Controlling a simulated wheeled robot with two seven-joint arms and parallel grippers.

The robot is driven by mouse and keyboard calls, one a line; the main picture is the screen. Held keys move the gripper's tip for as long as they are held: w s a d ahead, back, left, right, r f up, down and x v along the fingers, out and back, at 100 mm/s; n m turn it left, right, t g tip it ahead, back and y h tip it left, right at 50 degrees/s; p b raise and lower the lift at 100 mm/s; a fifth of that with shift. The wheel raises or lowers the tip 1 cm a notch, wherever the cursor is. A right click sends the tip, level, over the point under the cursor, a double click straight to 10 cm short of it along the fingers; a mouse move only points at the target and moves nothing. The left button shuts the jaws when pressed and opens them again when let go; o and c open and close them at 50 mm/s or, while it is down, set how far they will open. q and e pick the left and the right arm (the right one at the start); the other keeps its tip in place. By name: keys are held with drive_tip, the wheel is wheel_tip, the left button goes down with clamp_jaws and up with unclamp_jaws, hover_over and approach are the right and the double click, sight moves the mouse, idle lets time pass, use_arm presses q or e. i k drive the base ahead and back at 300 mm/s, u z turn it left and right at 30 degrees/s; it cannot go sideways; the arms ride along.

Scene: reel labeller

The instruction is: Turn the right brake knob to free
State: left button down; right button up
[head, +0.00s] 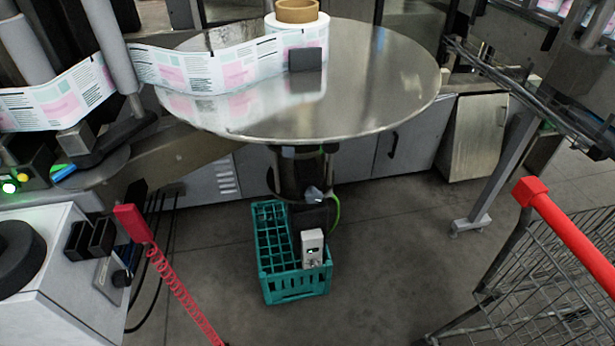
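A large round metal reel table (385,95) carries a cardboard core (297,11) with a label roll. Below it is a dark cylindrical hub (290,178). A small grey knob-like part (314,194) sticks out at the hub's lower right; it may be the right brake knob, but no marking or setting is legible. A small black knob (121,279) also shows on a panel of the white machine at the left. Neither of my grippers is in view.
A teal crate (296,287) stands on the floor under the hub, with a white device (312,247) at it. A wire cart with a red handle (570,235) stands at the right. A red coiled cord (180,290) hangs at the left. Floor between crate and cart is clear.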

sight(313, 195)
drive_tip(key=z, duration=1.85)
drive_tip(key=k, duration=1.1)
drive_tip(key=u, duration=2.2)
drive_tip(key=i, duration=0.5)
drive_tip(key=z, duration=0.1)
